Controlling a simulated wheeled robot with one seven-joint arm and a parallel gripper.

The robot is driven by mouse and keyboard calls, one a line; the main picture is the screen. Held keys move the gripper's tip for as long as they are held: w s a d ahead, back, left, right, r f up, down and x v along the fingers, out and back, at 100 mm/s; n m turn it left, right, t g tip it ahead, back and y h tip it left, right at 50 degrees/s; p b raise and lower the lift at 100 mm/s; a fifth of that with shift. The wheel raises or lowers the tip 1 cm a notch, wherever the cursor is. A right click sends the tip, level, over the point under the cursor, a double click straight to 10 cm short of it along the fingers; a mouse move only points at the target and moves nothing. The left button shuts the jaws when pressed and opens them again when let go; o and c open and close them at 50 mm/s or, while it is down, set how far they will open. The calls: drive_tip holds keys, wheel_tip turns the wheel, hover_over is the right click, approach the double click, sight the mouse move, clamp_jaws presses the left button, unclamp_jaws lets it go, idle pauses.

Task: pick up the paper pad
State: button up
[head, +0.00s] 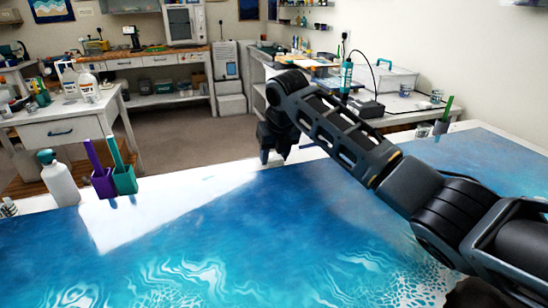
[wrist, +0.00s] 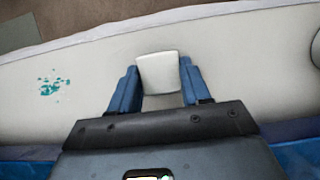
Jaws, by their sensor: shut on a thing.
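The paper pad (wrist: 158,72) is a small white block in the wrist view. It sits between the two blue fingers of my gripper (wrist: 159,82), which is shut on it. In the head view my gripper (head: 273,157) points down at the far edge of the blue resin-covered table (head: 200,230). There the pad is too small and too hidden by the gripper to make out clearly. I cannot tell whether the pad touches the surface below it.
A white bottle (head: 59,180), a purple holder (head: 103,184) and a green holder (head: 124,180) stand at the table's left. Another holder (head: 440,127) stands at the far right. A teal stain (wrist: 49,87) marks the white border. The blue area's middle is clear.

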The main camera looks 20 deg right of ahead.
sight(275, 153)
drive_tip(key=shift+r, duration=0.45)
drive_tip(key=r, duration=0.1)
drive_tip(key=d+r, duration=0.1)
drive_tip(key=r, duration=0.1)
drive_tip(key=shift+s+r, duration=0.15)
drive_tip(key=shift+r, duration=0.05)
drive_tip(key=s+d+r+b, duration=0.1)
drive_tip(key=s+d+r, duration=0.4)
drive_tip(key=d, duration=0.4)
drive_tip(key=shift+s+r, duration=0.25)
drive_tip(key=shift+r, duration=0.45)
